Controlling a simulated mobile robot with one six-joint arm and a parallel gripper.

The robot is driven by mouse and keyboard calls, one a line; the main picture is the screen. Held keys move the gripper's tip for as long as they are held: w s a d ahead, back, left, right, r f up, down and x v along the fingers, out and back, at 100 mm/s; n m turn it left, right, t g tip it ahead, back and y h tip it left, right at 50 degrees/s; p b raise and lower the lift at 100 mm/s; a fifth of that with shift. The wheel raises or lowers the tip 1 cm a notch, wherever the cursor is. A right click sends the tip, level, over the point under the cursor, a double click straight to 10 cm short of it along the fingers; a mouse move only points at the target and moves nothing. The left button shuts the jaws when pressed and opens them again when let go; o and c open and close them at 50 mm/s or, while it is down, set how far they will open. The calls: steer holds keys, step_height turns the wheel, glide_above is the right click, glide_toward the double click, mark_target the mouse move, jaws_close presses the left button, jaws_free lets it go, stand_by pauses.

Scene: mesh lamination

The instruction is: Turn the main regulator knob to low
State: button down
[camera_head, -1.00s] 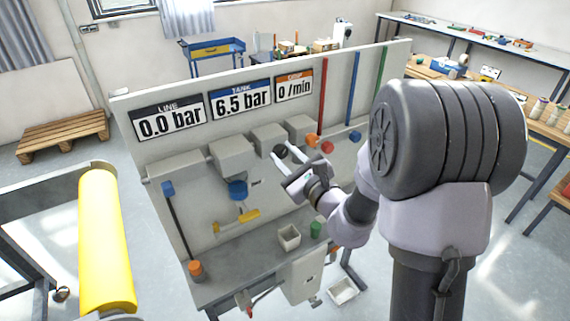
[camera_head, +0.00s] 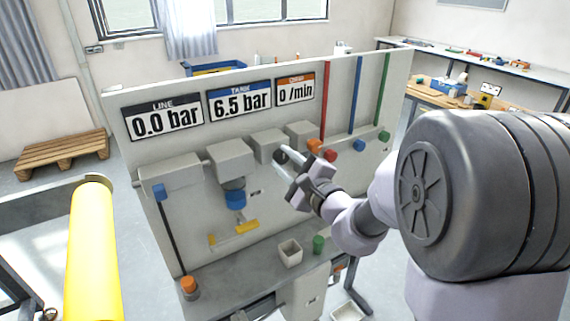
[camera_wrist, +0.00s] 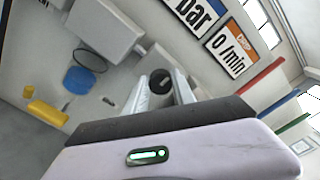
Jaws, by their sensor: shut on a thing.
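The black regulator knob (camera_head: 281,157) sits on the front of a grey box on the panel. In the wrist view, the black knob (camera_wrist: 160,82) shows its round face between my two fingertips. My gripper (camera_head: 284,161) reaches in from the right with its pale fingers on either side of the knob, shut on it. In the wrist view my gripper (camera_wrist: 162,86) points straight at the panel. Any low or high mark on the knob is too small to read.
The panel's displays read LINE 0.0 bar (camera_head: 165,117), TANK 6.5 bar (camera_head: 239,102) and 0 /min (camera_head: 295,91). A blue-bottomed unit (camera_head: 235,198) and yellow handle (camera_head: 234,233) are left of the knob. Orange and red knobs (camera_head: 330,156) are close on the right.

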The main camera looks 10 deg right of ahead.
stand_by(0.3)
steer(key=c, duration=1)
jaws_free()
steer(key=shift+c, duration=0.2)
steer(key=shift+s, duration=0.1)
steer(key=b+v, duration=0.9)
steer(key=v, duration=0.8)
steer(key=shift+s, duration=0.15)
